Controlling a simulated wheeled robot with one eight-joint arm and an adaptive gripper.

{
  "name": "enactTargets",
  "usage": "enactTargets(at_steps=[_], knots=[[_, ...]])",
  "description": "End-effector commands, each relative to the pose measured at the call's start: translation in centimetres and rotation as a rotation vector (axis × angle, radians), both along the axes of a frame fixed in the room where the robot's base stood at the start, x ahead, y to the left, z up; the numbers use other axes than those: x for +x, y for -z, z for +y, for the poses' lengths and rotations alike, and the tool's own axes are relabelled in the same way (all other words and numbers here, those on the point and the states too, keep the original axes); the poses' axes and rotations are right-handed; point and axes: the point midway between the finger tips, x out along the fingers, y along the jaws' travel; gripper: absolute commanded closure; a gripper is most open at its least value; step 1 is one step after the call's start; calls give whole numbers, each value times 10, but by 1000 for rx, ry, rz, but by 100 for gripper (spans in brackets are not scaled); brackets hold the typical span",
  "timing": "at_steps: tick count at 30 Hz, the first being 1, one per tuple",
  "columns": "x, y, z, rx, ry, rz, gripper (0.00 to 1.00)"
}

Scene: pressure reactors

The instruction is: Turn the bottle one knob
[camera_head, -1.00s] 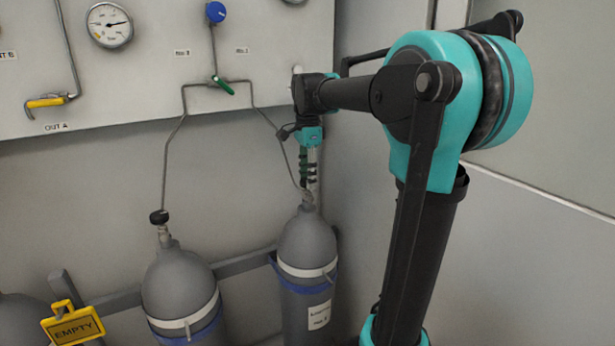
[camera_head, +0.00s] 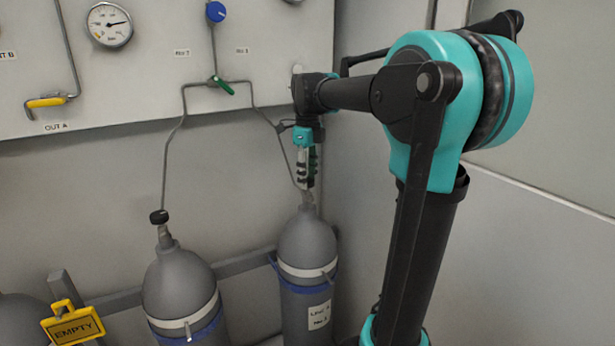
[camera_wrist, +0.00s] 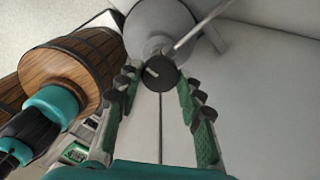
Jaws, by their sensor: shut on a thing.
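The grey right-hand bottle (camera_head: 308,245) stands upright against the wall, with a white label and a blue band. It also shows at the top of the wrist view (camera_wrist: 160,18). Its dark round knob (camera_wrist: 160,73) lies between my fingertips in the wrist view. My gripper (camera_head: 307,184) points down over the bottle's neck and is shut on this knob. The fingers hide the knob in the head view. A second grey bottle (camera_head: 181,280), to the left, has a bare black knob (camera_head: 159,217) on top.
A wall panel (camera_head: 130,75) carries a gauge (camera_head: 110,25), a blue knob (camera_head: 215,12), a green lever (camera_head: 222,86) and a yellow lever (camera_head: 46,102). Thin pipes run down to the bottles, one close beside my gripper. A yellow EMPTY sign (camera_head: 72,325) hangs at lower left.

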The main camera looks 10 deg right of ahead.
Motion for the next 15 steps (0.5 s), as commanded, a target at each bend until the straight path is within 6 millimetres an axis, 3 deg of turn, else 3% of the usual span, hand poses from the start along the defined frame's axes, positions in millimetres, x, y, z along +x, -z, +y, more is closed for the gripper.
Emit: enactTargets(at_steps=[15], knots=[[1, 0, 0, 0, 135, -1, 92]])
